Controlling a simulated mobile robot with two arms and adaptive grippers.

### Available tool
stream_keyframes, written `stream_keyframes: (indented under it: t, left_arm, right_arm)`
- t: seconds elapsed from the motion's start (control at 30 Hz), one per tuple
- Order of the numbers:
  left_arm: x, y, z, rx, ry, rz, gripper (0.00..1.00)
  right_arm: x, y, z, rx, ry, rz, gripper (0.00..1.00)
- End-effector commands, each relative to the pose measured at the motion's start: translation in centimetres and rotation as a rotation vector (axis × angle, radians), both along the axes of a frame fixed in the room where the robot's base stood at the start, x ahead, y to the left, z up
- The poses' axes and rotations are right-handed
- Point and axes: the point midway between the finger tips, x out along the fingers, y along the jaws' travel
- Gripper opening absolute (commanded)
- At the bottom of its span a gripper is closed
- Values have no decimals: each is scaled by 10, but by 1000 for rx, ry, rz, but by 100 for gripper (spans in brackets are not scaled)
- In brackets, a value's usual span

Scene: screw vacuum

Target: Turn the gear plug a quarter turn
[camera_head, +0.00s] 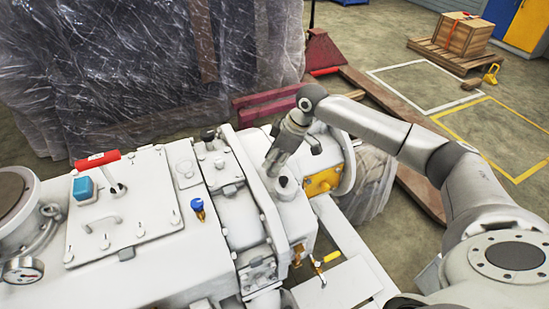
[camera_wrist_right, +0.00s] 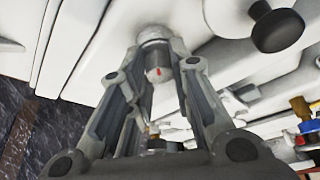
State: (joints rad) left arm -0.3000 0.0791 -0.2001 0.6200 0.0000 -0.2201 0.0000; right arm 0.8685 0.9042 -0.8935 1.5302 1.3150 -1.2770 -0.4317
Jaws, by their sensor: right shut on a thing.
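The white vacuum pump (camera_head: 130,265) fills the left and middle of the head view. My right gripper (camera_head: 270,170) reaches down to the top of its housing, just behind a dark round knob (camera_head: 284,182). In the right wrist view, the fingers of my right gripper (camera_wrist_right: 155,42) are shut around a pale round piece at the housing, which I take for the gear plug (camera_wrist_right: 154,33). A grey cylinder with a small red mark shows between the fingers. The fingers hide much of the plug, and its turn angle cannot be read. My left gripper is out of view.
The black knob (camera_wrist_right: 277,27) stands close beside the gripper in the right wrist view. A red-handled lever (camera_head: 98,160), a blue valve (camera_head: 198,206) and a yellow-handled valve (camera_head: 328,258) rise from the pump. A plastic-wrapped load (camera_head: 110,75) stands behind.

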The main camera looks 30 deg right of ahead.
Motion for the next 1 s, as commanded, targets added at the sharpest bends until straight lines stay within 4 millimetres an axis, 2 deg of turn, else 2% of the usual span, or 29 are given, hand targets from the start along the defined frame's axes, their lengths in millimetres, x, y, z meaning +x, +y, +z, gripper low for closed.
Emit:
stream_keyframes:
  t: [0.27, 0.53, 0.87, 0.9, 1.0]
  left_arm:
    - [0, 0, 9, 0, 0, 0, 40]
    - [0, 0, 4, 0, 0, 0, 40]
    - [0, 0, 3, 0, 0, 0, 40]
    - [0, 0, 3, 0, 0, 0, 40]
    - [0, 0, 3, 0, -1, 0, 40]
  right_arm:
    - [-1, 2, -1, 4, 6, 266, 0]
    - [-2, 3, -4, 4, 8, 540, 0]
    - [-4, 2, -5, 3, 13, 608, 0]
    - [-4, 2, -6, 3, 13, 608, 24]
    - [-4, 2, -6, 3, 13, 608, 37]
